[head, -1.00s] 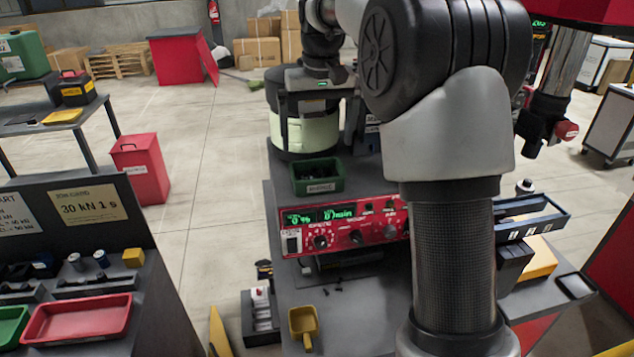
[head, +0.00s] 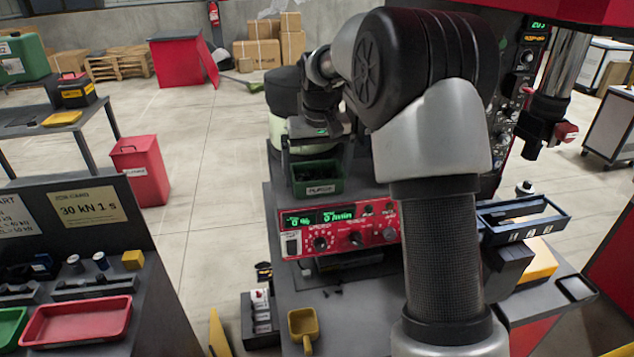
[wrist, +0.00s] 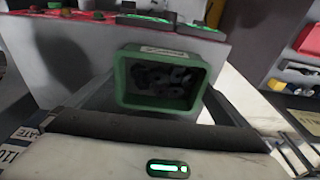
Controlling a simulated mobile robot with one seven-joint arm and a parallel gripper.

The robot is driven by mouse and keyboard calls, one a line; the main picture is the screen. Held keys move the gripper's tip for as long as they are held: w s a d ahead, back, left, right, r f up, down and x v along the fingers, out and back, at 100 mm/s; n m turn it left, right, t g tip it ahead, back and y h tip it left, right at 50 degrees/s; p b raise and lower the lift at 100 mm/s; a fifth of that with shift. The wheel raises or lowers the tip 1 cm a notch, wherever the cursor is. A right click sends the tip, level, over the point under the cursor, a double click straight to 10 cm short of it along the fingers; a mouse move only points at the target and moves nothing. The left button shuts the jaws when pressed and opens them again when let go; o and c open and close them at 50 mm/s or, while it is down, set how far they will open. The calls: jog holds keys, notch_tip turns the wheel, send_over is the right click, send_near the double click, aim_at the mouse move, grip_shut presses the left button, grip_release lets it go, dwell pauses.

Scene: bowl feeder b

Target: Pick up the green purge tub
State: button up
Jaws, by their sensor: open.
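The green purge tub (head: 318,187) is a small open bin with a label on its front. It stands on the bench behind the red control panel and holds dark parts. In the wrist view the tub (wrist: 121,80) is straight ahead, its dark contents showing, with a grey finger at each side of it. My gripper (head: 318,160) is open and just above and behind the tub in the head view. Its fingers are partly hidden there, and I cannot tell whether they touch the tub.
The red control panel (head: 345,232) stands just in front of the tub. The bowl feeder (head: 284,130) is behind it. A yellow scoop (head: 303,324) lies near the bench front. A dark-blue divided tray (head: 524,222) is at the right.

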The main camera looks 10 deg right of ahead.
jog(key=c, duration=0.9)
jog(key=shift+c, duration=0.2)
jog(key=shift+r, duration=0.1)
